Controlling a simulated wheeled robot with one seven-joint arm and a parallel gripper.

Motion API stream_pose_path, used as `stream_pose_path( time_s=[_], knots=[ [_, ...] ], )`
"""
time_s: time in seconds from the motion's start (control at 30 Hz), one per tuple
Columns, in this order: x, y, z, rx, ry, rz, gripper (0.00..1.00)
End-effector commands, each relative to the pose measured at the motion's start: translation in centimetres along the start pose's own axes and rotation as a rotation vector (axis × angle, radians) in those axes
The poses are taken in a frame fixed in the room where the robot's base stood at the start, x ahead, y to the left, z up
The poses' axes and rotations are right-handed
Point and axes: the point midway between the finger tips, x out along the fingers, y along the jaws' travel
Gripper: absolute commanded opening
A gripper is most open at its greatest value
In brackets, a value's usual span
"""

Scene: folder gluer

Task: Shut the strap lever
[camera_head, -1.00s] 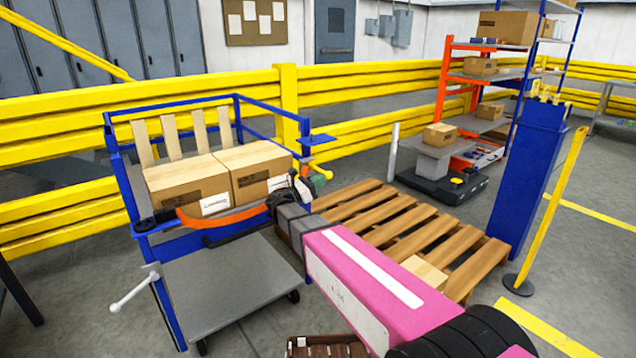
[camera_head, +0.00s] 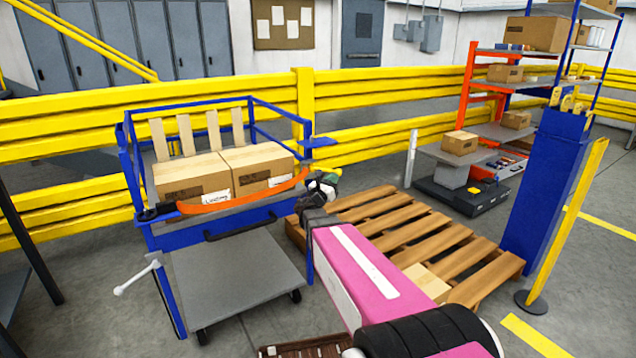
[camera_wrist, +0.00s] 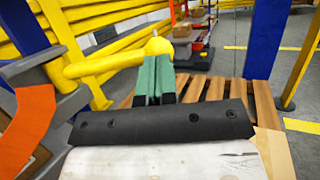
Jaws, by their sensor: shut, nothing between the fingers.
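The strap lever is a yellow bar (camera_wrist: 105,66) with a round yellow knob (camera_wrist: 158,46) at its end. In the wrist view it runs from the left to just beyond my fingertips. In the head view my gripper (camera_head: 324,182) hides most of it at the cart's right front corner. My gripper's green fingers (camera_wrist: 155,78) are shut and empty, with their tips at the knob; I cannot tell whether they touch. The orange strap (camera_head: 240,200) runs across the front of two cardboard boxes (camera_head: 192,180) on the blue cart (camera_head: 165,238). It also shows at left in the wrist view (camera_wrist: 25,130).
A wooden pallet (camera_head: 405,225) lies right of the cart, with a small box (camera_head: 428,282) on it. A blue post (camera_head: 545,195) and a yellow pole (camera_head: 568,225) stand further right. Yellow rails (camera_head: 390,92) run behind the cart. A white-handled crank (camera_head: 135,278) sticks out at the cart's left.

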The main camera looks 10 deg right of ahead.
Motion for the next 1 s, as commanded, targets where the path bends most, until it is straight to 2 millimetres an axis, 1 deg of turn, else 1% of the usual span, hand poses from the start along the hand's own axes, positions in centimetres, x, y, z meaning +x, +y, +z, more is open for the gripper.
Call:
stream_pose_path(
  time_s=[0.03, 0.13, 0.37, 0.7, 1.0],
  knots=[
    [0.5, -0.5, -0.1, 0.006, 0.0, 0.024, 0.0],
    [1.5, -0.9, -0.5, 0.025, 0.0, 0.082, 0.0],
    [3.7, -0.7, -1.3, 0.027, 0.0, 0.081, 0.0],
    [7.0, 0.1, -2.4, 0.027, -0.001, 0.079, 0.0],
    [8.8, 1.2, -2.9, 0.027, -0.001, 0.08, 0.0]
  ],
)
